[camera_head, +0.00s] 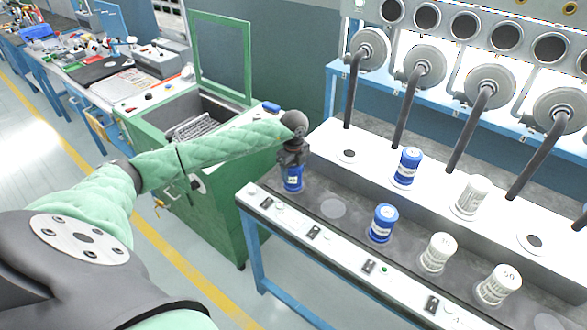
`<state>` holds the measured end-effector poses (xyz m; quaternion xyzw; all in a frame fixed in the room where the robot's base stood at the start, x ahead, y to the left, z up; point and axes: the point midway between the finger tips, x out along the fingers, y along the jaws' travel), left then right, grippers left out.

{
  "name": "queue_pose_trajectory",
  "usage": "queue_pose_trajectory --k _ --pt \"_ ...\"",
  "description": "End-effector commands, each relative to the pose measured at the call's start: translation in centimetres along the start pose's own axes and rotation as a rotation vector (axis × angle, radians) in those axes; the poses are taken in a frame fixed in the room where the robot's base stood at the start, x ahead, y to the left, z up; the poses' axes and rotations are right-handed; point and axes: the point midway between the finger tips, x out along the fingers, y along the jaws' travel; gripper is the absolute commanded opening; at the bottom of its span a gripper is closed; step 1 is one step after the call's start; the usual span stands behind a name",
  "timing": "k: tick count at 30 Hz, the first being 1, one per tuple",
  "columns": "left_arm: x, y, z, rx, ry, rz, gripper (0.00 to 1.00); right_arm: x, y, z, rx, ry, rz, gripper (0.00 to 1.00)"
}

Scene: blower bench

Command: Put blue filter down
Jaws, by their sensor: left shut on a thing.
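My left gripper (291,158) points down over the left end of the bench, shut on the top of a blue filter (292,180). The filter is upright above the grey strip of the bench (318,185). I cannot tell whether its base touches the surface. A second blue filter (382,224) stands on the grey strip. A third blue filter (407,167) stands on the raised white ledge behind. An empty round grey mark (333,208) lies on the strip just right of the held filter. My right gripper is not in view.
White filters stand on the ledge (471,196) and on the strip (438,252) (498,284). Round blower heads on dark pipes (424,68) rise behind. Empty ledge spots show at left (347,155) and right (531,243). A green open-lidded machine (215,120) stands at the left.

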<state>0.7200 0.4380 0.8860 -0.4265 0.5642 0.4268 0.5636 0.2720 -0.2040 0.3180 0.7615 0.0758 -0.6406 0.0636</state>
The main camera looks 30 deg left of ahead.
Motion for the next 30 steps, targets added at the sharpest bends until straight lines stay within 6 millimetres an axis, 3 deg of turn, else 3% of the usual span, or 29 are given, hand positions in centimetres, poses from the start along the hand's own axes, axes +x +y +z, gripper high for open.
queue_pose_trajectory --k 14,15,18,30 --pt "0.42 -0.01 0.04 -0.001 0.000 0.000 0.33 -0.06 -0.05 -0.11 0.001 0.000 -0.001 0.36" --pt "0.38 0.00 0.04 -0.001 0.000 0.000 0.66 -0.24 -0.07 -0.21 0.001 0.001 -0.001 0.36" --pt "0.37 0.00 0.03 -0.001 0.000 0.000 0.82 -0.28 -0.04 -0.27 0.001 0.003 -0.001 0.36" --pt "0.08 0.01 0.03 -0.001 0.000 0.000 0.82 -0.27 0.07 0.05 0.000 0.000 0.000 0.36"
